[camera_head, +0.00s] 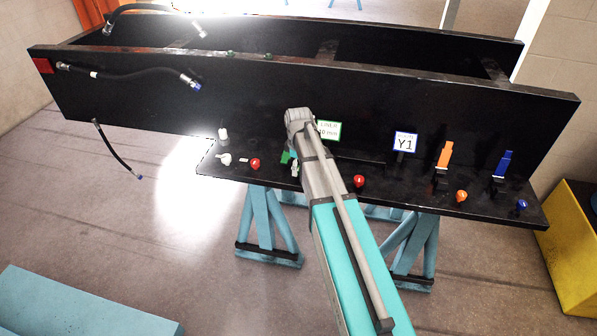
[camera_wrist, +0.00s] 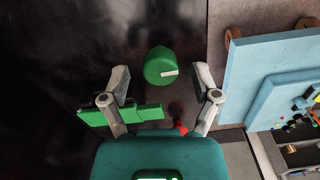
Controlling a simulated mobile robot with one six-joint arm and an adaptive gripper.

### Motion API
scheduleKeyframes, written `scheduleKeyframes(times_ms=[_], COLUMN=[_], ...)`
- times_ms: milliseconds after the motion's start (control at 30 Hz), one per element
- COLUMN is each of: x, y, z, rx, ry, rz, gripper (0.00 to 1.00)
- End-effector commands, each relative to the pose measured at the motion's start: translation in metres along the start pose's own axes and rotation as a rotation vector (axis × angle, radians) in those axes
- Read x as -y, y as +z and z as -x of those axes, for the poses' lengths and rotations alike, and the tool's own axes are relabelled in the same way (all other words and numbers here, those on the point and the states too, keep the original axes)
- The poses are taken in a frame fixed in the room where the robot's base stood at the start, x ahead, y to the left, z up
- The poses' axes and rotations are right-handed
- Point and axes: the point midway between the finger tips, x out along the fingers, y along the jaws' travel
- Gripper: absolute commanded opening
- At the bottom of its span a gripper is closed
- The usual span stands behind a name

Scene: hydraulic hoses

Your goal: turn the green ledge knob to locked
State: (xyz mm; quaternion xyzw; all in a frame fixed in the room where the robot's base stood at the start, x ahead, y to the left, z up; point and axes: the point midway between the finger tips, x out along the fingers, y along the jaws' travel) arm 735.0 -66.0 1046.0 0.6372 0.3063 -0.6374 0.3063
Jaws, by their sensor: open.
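The green ledge knob (camera_wrist: 160,66) shows in the wrist view as a round green cap with a white pointer mark directed to the right. My gripper (camera_wrist: 161,76) is open, with one finger on each side of the knob and a gap on both sides. The fingers do not appear to touch it. A green bar-shaped piece (camera_wrist: 125,115) lies beside the left finger; a green part (camera_head: 286,157) also shows beside my arm in the head view.
Red knobs (camera_head: 254,163) (camera_head: 359,181), an orange knob (camera_head: 461,196) and a blue knob (camera_head: 521,205) stand along the black ledge (camera_head: 420,201). Orange (camera_head: 445,154) and blue (camera_head: 503,163) levers rise behind. A red knob (camera_wrist: 181,127) shows near my right finger.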

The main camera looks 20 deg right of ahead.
Motion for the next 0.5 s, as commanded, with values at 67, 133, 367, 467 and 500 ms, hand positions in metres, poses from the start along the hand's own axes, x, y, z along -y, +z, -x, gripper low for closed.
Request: scheduleKeyframes(times_ms=[67,133,367,467,500], x=[0.0000,0.0000,0.0000,0.0000,0.0000], y=[0.0000,0.0000,0.0000,0.0000,0.0000], z=[-0.0043,-0.0052,-0.0054,-0.0053,-0.0053], rx=[0.000,0.000,0.000,0.000,0.000], ry=[0.000,0.000,0.000,0.000,0.000], rz=[0.000,0.000,0.000,0.000,0.000], gripper=[0.79,0.79,0.79,0.79,0.79])
